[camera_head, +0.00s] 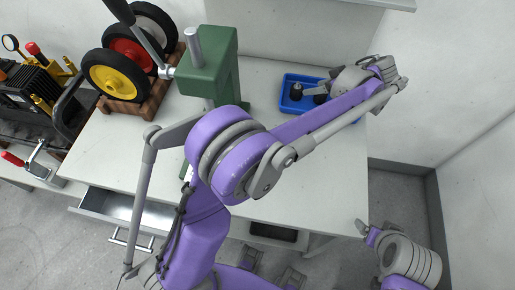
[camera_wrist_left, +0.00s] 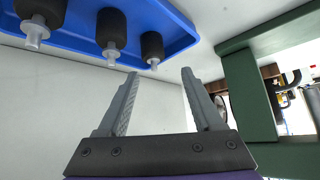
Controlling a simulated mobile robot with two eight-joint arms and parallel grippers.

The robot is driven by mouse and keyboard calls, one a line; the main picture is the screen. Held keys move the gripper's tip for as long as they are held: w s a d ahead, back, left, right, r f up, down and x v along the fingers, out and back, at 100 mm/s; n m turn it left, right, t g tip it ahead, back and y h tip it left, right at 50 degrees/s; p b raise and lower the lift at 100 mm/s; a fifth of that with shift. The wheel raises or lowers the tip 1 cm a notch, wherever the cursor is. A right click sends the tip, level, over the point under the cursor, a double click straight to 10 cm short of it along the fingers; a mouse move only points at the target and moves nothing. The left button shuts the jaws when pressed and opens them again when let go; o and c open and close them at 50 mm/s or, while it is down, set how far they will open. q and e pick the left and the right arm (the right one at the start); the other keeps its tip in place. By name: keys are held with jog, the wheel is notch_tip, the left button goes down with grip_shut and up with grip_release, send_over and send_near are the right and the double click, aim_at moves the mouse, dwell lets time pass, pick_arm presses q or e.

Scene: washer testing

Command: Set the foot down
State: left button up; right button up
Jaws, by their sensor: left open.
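Black feet with metal studs stand in a blue tray (camera_head: 302,104) on the white worktop. In the left wrist view, three feet show near the tray (camera_wrist_left: 175,22): a left foot (camera_wrist_left: 42,10), a middle foot (camera_wrist_left: 112,28) and a right foot (camera_wrist_left: 152,45). In the head view, one foot (camera_head: 296,91) shows at the tray's left and another (camera_head: 320,99) nearer its middle. My left gripper (camera_head: 314,88) is over the tray; its fingers (camera_wrist_left: 158,100) are apart with nothing between them. My right arm shows at the lower right; its jaws are not clear.
A green press (camera_head: 206,75) with a lever stands left of the tray. A drawer (camera_head: 120,208) stands open at the front. The worktop right of the press is mostly bare.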

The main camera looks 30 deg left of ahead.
pick_arm(q)
jog(key=s+a+r+m+h, duration=0.1)
jog(key=s+a+m+h, duration=0.1)
jog(key=s+a+m, duration=0.45)
jog(key=s+f+m+h, duration=0.2)
jog(key=s, duration=0.6)
jog(key=s+f+m+t+h, duration=0.1)
jog(key=s+f+m, duration=0.1)
jog(key=s, duration=0.6)
jog(key=s+a+f+m+t+h, duration=0.1)
jog(key=s+f+m+h, duration=0.1)
jog(key=s, duration=0.6)
jog(key=shift+s+a+f+h, duration=0.1)
jog(key=shift+s+f+h, duration=0.2)
jog(key=shift+f, duration=0.05)
jog(key=shift+s+f, duration=0.2)
jog(key=shift+s, duration=0.05)
